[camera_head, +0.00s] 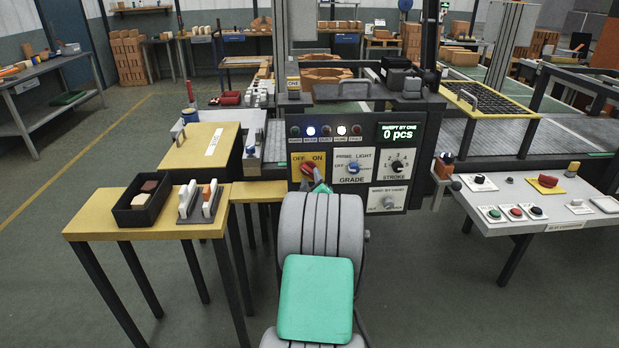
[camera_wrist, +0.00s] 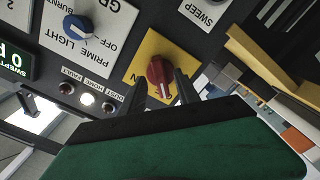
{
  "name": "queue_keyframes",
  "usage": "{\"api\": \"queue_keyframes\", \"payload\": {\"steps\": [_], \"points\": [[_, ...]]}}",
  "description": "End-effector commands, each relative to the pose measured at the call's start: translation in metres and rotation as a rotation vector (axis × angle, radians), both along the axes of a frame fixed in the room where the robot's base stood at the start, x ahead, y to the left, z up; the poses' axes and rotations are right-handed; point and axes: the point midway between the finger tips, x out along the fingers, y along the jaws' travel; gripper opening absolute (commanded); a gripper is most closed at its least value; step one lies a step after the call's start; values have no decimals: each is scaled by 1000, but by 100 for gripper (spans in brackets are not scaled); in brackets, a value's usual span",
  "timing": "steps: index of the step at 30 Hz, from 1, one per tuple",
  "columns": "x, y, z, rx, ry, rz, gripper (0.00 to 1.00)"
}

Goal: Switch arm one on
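The red rotary knob (camera_head: 307,168) sits on a yellow plate marked OFF and ON, on the dark control panel (camera_head: 375,140). In the wrist view the knob (camera_wrist: 159,73) has a pale mark pointing down and slightly right, which seems to be the OFF side; my finger hides part of the lettering. My gripper (camera_head: 319,186) is in front of the panel, just below the knob. In the wrist view my gripper (camera_wrist: 160,90) has its two dark fingers apart, one on each side of the knob, with a small gap showing. Contact cannot be made out.
A blue PRIME/LIGHT knob (camera_head: 353,168) and a black STROKE knob (camera_head: 397,166) sit to the right. Indicator lamps (camera_head: 326,131) and a display reading 0 pcs (camera_head: 398,132) are above. A yellow table (camera_head: 90,222) stands left, a button console (camera_head: 540,205) right.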

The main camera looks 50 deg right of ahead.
Motion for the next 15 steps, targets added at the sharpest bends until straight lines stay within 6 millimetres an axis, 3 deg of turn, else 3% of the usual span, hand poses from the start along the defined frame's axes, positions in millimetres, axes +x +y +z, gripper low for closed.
{"api": "queue_keyframes", "payload": {"steps": [4, 12, 15], "points": [[12, -14, 1, 1, 0, 1, 38], [14, -16, 0, 2, 0, 0, 38], [14, -16, 0, 2, 0, 0, 31]]}}
